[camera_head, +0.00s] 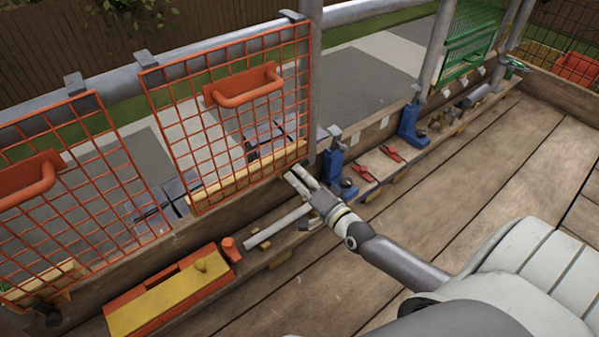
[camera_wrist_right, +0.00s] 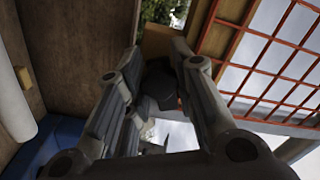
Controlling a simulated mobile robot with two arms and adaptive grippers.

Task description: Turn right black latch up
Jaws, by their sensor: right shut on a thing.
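An orange mesh panel (camera_head: 230,120) with an orange handle (camera_head: 245,85) stands upright against the grey rail. My right gripper (camera_head: 299,179) is at the panel's lower right corner, beside the post. In the right wrist view, its two fingers (camera_wrist_right: 158,90) are on either side of a dark, blocky piece, the black latch (camera_wrist_right: 158,82), and are shut on it. The latch's exact angle is hard to tell there. In the head view the latch is hidden by the gripper. My left gripper is not in view.
A second orange mesh panel (camera_head: 65,200) stands at the left. A blue tool (camera_head: 334,172) is close to the right gripper's right side. An orange box with a yellow top (camera_head: 160,304) lies below on the planks. The wooden floor (camera_head: 480,180) at right is mostly clear.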

